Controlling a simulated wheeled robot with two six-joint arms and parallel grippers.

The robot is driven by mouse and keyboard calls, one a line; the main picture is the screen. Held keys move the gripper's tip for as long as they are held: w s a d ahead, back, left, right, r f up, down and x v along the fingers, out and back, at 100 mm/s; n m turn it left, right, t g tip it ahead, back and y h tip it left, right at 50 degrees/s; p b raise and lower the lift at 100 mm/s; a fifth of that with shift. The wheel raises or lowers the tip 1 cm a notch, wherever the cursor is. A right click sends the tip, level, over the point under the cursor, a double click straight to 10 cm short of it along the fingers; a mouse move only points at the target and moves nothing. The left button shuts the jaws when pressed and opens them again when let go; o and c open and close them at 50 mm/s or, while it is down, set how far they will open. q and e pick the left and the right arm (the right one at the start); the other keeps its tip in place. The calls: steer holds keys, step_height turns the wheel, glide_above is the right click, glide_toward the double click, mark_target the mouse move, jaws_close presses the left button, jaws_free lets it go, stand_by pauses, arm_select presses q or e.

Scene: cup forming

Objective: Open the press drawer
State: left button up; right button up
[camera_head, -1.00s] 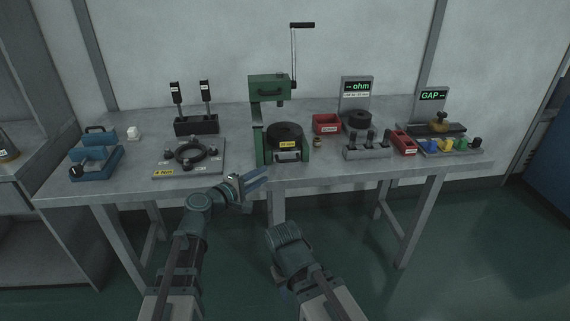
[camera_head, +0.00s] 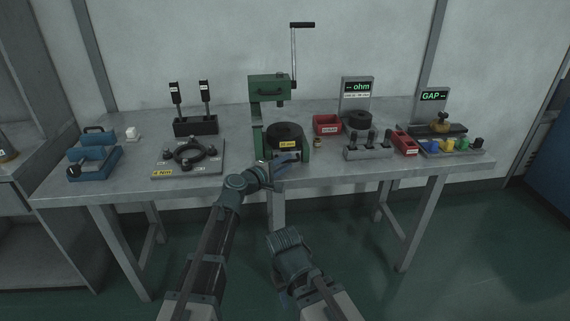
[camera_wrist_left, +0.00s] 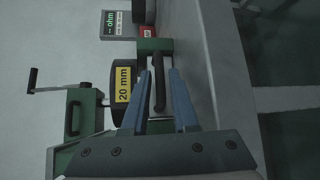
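The green press (camera_head: 257,135) stands at the back middle of the table, with a black round die and a yellow 20 mm label on it. The drawer is low at its front. Its dark handle (camera_wrist_left: 159,88) shows in the left wrist view, lying between my finger pads. In the head view my gripper covers most of the drawer front. My left gripper (camera_head: 287,159) is open at the press front, and it also shows in the left wrist view (camera_wrist_left: 161,72) with a finger on each side of the handle and gaps visible.
A fixture plate (camera_head: 215,161) with a black ring lies left of the press. A red bin (camera_head: 326,124) and a grey block with black knobs (camera_head: 368,152) stand to its right. The table's front edge (camera_head: 340,182) runs below my left gripper.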

arm_select(q)
jaws_close()
stand_by(1.4)
